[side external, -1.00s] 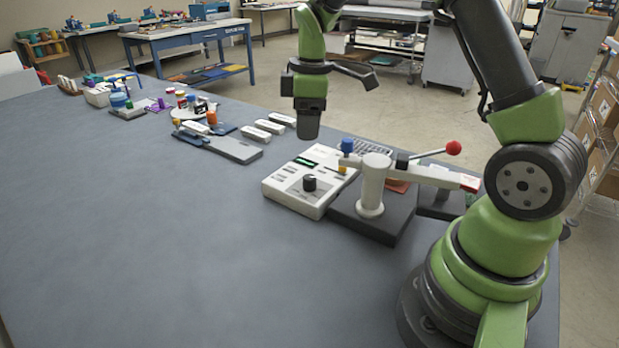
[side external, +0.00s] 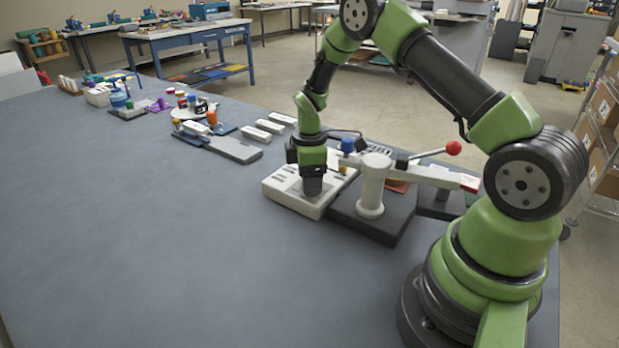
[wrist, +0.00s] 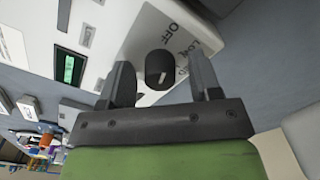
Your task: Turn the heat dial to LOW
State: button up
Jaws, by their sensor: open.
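The white control box (side external: 285,191) sits on the table beside the dark-based press. Its black heat dial (wrist: 159,69) shows in the wrist view, with a short pale mark on its face. The printed words OFF and LOW are beside it; another label is partly hidden by a finger. I cannot tell for sure which label the mark points to. My gripper (side external: 312,187) is low over the box, pointing down, and hides the dial in the side view. In the wrist view my gripper (wrist: 161,80) is open, one finger on each side of the dial, with gaps showing.
The press (side external: 372,187) with its red-knobbed lever (side external: 453,148) stands close on the right of the box. A green display (wrist: 69,68) is on the box face. White blocks (side external: 263,130) and a grey tray (side external: 232,148) lie behind left. The table's front left is clear.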

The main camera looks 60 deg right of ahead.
jog(key=c, duration=0.9)
jog(key=shift+m, duration=0.7)
jog(key=shift+c, duration=0.2)
jog(key=o, duration=0.9)
jog(key=shift+o, duration=0.2)
notch_tip(320, 180, up, 10)
jog(key=shift+f, duration=0.1)
